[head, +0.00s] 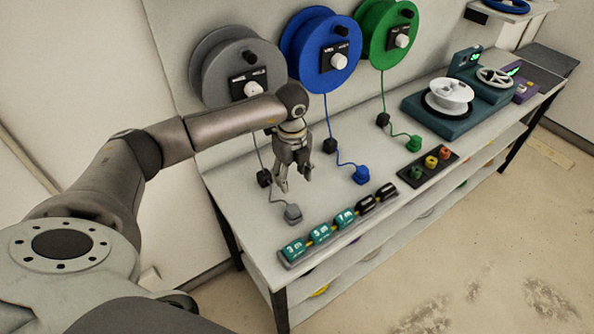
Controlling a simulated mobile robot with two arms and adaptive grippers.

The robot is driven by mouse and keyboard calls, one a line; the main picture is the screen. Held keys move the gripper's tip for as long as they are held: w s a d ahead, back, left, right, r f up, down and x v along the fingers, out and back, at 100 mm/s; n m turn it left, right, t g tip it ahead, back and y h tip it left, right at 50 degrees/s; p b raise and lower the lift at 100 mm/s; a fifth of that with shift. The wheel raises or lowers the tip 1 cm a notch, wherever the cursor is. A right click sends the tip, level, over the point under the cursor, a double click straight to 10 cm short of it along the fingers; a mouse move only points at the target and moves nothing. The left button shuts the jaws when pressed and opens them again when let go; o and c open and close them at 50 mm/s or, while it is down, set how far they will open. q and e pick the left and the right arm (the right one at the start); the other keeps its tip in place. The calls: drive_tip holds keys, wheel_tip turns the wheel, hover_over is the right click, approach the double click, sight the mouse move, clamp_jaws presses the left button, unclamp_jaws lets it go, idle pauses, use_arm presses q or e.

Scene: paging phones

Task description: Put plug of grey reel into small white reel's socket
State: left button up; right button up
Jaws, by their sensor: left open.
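The grey reel (226,67) is mounted on the wall panel at the back left, partly covered by my left arm. Its cord runs down through a black block (264,178) to a grey plug (293,213) lying on the bench's front left. My left gripper (282,186) is open and empty, fingers pointing down, above the bench and a little behind the grey plug. The small white reel (449,92) sits on a teal device (462,120) at the right of the bench. Its socket cannot be made out. My right gripper is not in view.
A blue reel (320,50) and a green reel (385,32) hang alongside, with a blue plug (361,174) and a green plug (414,143) on the bench. A rack of labelled pieces (284,263) lines the front edge. A dark tray (408,177) holds small coloured parts.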

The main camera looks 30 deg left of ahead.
use_arm(q)
wheel_tip(320, 180, down, 14)
drive_tip(key=b, duration=0.9)
drive_tip(key=shift+b, duration=0.35)
drive_tip(key=shift+s, duration=0.1)
drive_tip(key=shift+c, duration=0.2)
drive_tip(key=c, duration=0.8)
drive_tip(key=shift+r, duration=0.1)
drive_tip(key=shift+r+p, duration=3.65)
drive_tip(key=shift+r, duration=1.2)
wheel_tip(320, 180, up, 13)
drive_tip(key=p, duration=0.9)
hover_over(293, 209)
drive_tip(key=shift+r, duration=0.15)
